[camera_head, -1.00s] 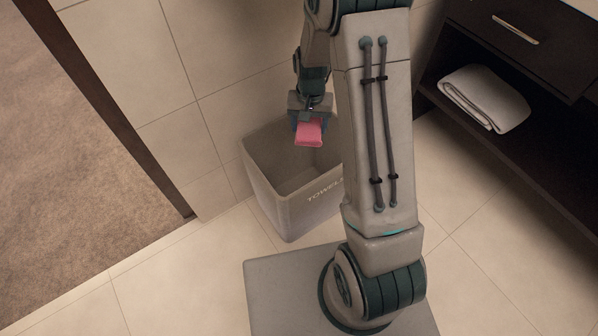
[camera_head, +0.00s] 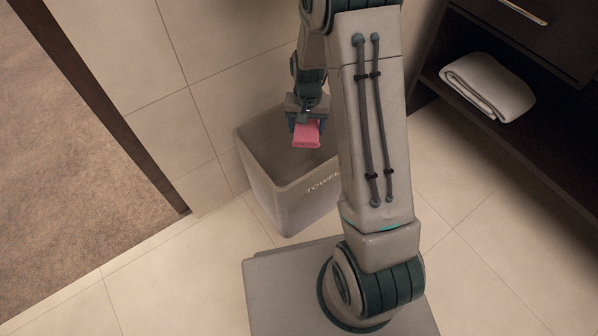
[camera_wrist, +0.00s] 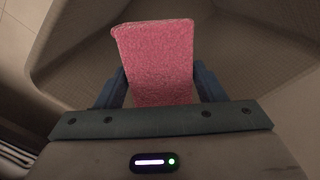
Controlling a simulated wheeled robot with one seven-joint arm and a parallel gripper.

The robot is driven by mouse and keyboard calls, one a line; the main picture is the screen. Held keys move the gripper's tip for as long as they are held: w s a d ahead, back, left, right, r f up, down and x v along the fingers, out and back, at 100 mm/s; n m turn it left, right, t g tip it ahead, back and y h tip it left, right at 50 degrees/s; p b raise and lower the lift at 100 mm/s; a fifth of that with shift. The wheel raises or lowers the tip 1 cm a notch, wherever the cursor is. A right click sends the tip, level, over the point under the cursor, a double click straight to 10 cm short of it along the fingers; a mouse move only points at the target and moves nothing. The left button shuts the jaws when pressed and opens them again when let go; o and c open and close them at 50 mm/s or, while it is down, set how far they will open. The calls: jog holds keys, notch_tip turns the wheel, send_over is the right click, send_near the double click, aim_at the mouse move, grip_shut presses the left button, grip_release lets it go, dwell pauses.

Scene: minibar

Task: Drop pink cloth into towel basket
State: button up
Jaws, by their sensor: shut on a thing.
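The pink cloth (camera_head: 306,134) is a small folded piece. My gripper (camera_head: 305,124) is shut on it, and the cloth sticks out beyond the fingers. In the wrist view the cloth (camera_wrist: 158,62) sits between the two blue fingers of my gripper (camera_wrist: 160,85), with the basket's inside around and behind it. The towel basket (camera_head: 303,205) is a grey square bin with "TOWEL" lettering, partly hidden by my arm. In the head view my gripper and the cloth appear over the basket's opening. The exact height above the rim is hard to tell.
A tiled wall (camera_head: 140,70) stands behind the basket, with a dark door frame (camera_head: 120,130) and carpet (camera_head: 60,200) to the left. A dark shelf unit (camera_head: 560,150) holding a folded white towel (camera_head: 487,87) stands at the right. The tiled floor (camera_head: 180,280) in front is clear.

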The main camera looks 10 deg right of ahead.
jog(key=o, duration=1)
jog(key=shift+o, duration=0.2)
jog(key=shift+r, duration=0.1)
notch_tip(320, 180, up, 7)
jog(key=p, duration=0.3)
jog(key=shift+r, duration=0.2)
